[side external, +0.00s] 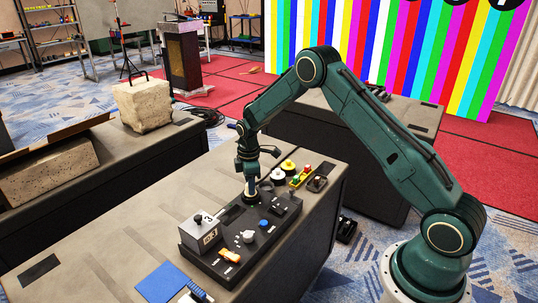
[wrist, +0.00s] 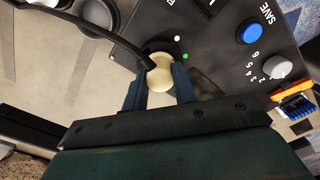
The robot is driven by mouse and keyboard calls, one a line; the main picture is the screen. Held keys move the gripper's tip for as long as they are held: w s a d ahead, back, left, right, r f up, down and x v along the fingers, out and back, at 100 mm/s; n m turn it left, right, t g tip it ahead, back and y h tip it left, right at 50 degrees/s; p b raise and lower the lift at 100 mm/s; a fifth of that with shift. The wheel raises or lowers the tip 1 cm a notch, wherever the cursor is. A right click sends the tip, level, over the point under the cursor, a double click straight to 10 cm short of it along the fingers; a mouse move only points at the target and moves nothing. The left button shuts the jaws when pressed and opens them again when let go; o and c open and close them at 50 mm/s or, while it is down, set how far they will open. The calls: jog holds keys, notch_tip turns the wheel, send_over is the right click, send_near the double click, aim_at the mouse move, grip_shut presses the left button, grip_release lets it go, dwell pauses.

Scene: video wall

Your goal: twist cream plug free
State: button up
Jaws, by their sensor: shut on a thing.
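The cream plug (wrist: 159,72) is a rounded cream knob with a dark cable running from it, at the edge of a black control panel (wrist: 215,60). My gripper (wrist: 159,88) is shut on the plug, one blue-grey finger on each side of it. In the side external view my gripper (side external: 250,190) points down at the far left edge of the black panel (side external: 222,256). The plug is mostly hidden there between the fingers. I cannot tell whether it is still seated in its socket.
The panel carries a blue button (wrist: 249,32), a grey-white dial (wrist: 277,66) and an orange connector (side external: 229,256). A grey box (side external: 199,234) stands at its left end. Yellow-topped and white round items (side external: 288,166) lie beyond the panel. A blue mat (side external: 162,283) lies in front.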

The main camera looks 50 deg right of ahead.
dwell(0.3)
jog(key=shift+n, duration=1.4)
jog(key=o, duration=1)
jog(key=shift+c, duration=0.2)
jog(key=shift+r, duration=0.1)
jog(key=shift+r, duration=3.9)
jog(key=shift+r, duration=0.1)
